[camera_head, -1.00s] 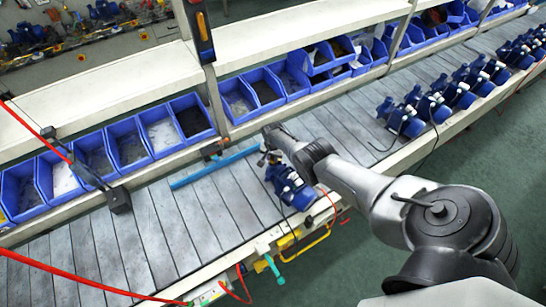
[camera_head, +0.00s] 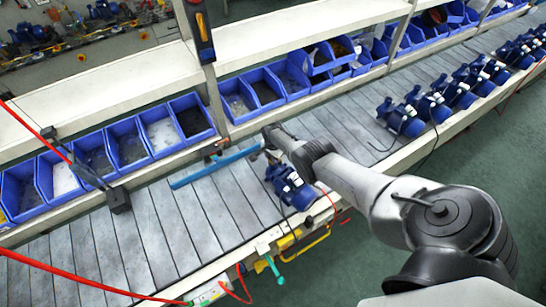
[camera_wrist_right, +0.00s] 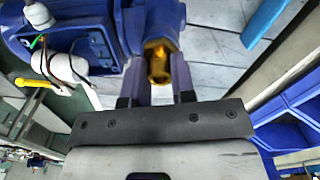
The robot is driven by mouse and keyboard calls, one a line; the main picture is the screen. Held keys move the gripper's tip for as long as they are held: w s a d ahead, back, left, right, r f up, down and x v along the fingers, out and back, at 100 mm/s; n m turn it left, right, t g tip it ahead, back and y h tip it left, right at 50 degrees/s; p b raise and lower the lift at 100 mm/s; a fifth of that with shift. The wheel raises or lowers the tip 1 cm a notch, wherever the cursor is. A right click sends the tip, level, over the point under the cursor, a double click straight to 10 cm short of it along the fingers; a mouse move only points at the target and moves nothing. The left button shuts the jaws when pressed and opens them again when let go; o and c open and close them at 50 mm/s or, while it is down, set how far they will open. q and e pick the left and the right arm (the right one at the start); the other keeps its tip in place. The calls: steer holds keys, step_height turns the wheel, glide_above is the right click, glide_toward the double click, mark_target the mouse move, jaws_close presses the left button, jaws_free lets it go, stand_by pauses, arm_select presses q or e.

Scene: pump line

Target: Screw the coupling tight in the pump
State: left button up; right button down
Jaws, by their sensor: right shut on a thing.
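The blue pump (camera_head: 290,187) stands on the slatted bench near its front edge. The brass-yellow coupling (camera_wrist_right: 157,62) shows in the right wrist view, with its far end at the pump's blue round port (camera_wrist_right: 150,15). How deep it sits in the port cannot be told. My right gripper (camera_wrist_right: 158,82) is shut on the coupling, one finger on each side. In the head view my right gripper (camera_head: 272,153) is at the pump's far side, small and partly hidden by its own wrist. My left gripper is not in view.
A blue bar (camera_head: 215,167) lies on the bench behind the pump. Blue bins (camera_head: 125,143) line the bench's back. Several other pumps (camera_head: 435,104) stand to the right. A white fitting with wires (camera_wrist_right: 60,55) is beside the port.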

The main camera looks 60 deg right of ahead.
steer(key=c, duration=1.2)
jaws_free()
steer(key=o, duration=0.6)
steer(key=shift+c, duration=0.2)
step_height(320, 180, up, 3)
steer(key=p, duration=0.3)
steer(key=shift+r, duration=0.1)
steer(key=shift+r+p, duration=0.35)
steer(key=shift+r, duration=1.05)
steer(key=shift+r, duration=0.1)
